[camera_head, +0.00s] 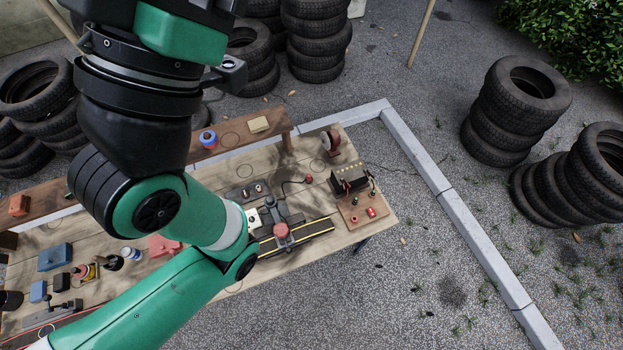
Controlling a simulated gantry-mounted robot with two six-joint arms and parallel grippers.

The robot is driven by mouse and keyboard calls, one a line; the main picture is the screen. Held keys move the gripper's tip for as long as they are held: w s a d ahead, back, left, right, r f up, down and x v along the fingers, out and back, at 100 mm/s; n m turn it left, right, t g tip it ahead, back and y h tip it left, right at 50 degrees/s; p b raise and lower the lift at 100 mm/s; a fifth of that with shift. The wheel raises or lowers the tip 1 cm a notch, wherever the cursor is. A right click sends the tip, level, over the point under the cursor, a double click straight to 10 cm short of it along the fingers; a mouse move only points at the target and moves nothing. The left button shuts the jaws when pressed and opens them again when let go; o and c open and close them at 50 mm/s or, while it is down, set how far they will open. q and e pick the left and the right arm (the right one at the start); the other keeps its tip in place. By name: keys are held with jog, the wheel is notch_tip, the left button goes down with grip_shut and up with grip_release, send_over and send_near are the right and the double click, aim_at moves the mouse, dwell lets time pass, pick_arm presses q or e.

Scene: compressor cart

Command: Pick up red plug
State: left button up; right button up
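A small red piece (309,178) with a dark cord lies on the wooden table (340,232), right of the middle; it may be the red plug. Another small red piece (371,212) sits on a brown board at the table's right end. They are too small to tell which is the plug. My green and black arm crosses the left half of the view and hides part of the table. Neither gripper's fingers can be made out. Nothing is seen touching either red piece.
A dark device with a round red top (282,230) stands mid-table by a yellow-edged black strip. A black box (350,178) stands near the right end. A blue box (55,257) and several small items lie at left. Tyre stacks (515,105) and a kerb (470,230) surround the table.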

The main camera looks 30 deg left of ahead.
pick_arm(q)
jog(key=shift+c, duration=0.2)
dwell(0.3)
jog(key=c, duration=0.5)
